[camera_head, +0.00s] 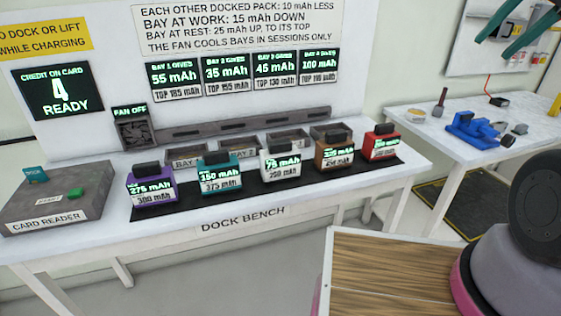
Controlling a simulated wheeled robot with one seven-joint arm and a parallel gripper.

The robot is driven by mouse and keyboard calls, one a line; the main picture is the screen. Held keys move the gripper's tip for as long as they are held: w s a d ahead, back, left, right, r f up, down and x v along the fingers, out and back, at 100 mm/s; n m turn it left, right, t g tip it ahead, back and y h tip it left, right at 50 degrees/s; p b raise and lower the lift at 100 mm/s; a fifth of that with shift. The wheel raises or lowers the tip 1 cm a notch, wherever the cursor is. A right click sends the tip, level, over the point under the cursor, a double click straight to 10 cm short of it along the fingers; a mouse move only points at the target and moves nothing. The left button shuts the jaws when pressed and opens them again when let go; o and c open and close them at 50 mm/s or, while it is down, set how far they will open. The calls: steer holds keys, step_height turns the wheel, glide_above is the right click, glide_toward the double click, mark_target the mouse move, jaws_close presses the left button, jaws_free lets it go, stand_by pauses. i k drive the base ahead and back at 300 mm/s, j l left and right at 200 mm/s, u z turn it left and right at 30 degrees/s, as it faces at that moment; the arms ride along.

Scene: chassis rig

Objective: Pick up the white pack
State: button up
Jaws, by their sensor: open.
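The white pack (281,166) stands upright on the dark mat at the front of the dock bench, in the middle of the row. It has a dark top and a display reading 75 mAh over a 200 mAh label. A teal pack (220,175) is to its left and a brown pack (333,154) to its right, each with a gap. My gripper (490,48) shows partly at the top right, two dark teal fingers apart and empty. It is far to the right of the white pack and higher in the picture.
A purple pack (151,187) and a red pack (382,144) end the row. Several grey bays (289,140) lie behind it. A card reader (52,205) is at left. A side table (413,125) with a blue vise (475,128) stands at right. A wooden top (400,275) is in front.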

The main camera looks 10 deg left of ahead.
mark_target(280, 162)
steer(key=k+j, duration=0.15)
steer(key=j, duration=0.3)
steer(key=k+j+u, duration=0.15)
steer(key=j, duration=0.3)
steer(key=k+j, duration=0.1)
steer(key=j, duration=0.35)
steer(key=k+j+u, duration=0.1)
steer(key=j, duration=0.35)
steer(key=k+j+u, duration=0.1)
steer(key=j, duration=0.35)
